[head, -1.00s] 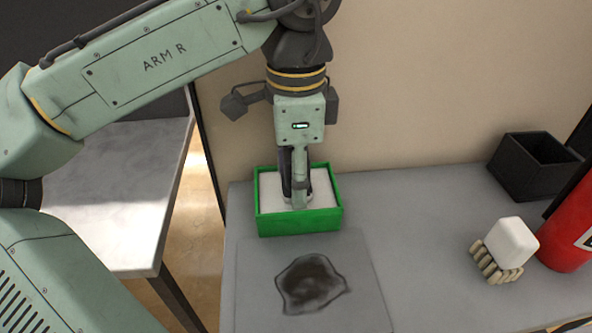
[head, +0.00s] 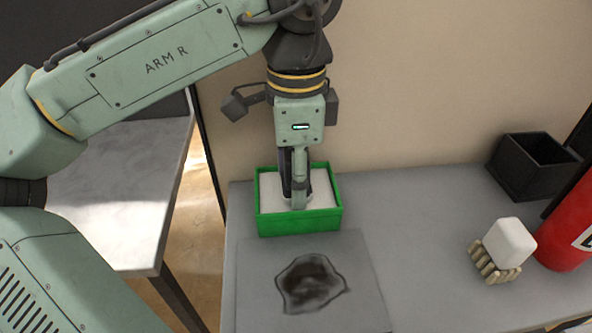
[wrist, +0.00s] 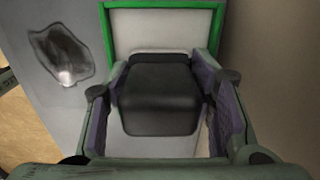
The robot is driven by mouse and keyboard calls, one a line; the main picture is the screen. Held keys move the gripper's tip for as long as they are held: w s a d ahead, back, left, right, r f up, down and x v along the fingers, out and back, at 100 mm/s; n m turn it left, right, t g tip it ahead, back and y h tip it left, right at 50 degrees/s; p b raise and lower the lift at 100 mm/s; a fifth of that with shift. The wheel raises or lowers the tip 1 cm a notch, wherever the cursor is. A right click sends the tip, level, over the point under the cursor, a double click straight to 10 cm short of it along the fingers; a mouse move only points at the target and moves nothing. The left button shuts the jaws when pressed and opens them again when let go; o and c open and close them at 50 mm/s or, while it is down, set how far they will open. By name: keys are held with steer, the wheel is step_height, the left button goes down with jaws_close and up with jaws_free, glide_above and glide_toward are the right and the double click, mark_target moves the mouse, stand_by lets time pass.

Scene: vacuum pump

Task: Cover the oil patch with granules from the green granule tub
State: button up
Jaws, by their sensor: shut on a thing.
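The green granule tub (head: 300,224) stands on the grey bench behind the oil patch and is filled with white granules (head: 321,187). The tub also shows at the top of the wrist view (wrist: 222,30). The oil patch (head: 311,284) is a dark, irregular stain on a grey mat, with no granules visible on it; it also shows in the wrist view (wrist: 62,55). My gripper (head: 298,204) points down into the tub. It is shut on a black block-like thing (wrist: 160,95), with a pale edge just beyond it. The lower end of the held thing is hidden.
The grey mat (head: 255,308) lies in front of the tub. The bench between mat and block is clear. A wall stands close behind.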

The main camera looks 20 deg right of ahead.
steer(key=shift+r+p, duration=3.5)
steer(key=shift+f, duration=0.1)
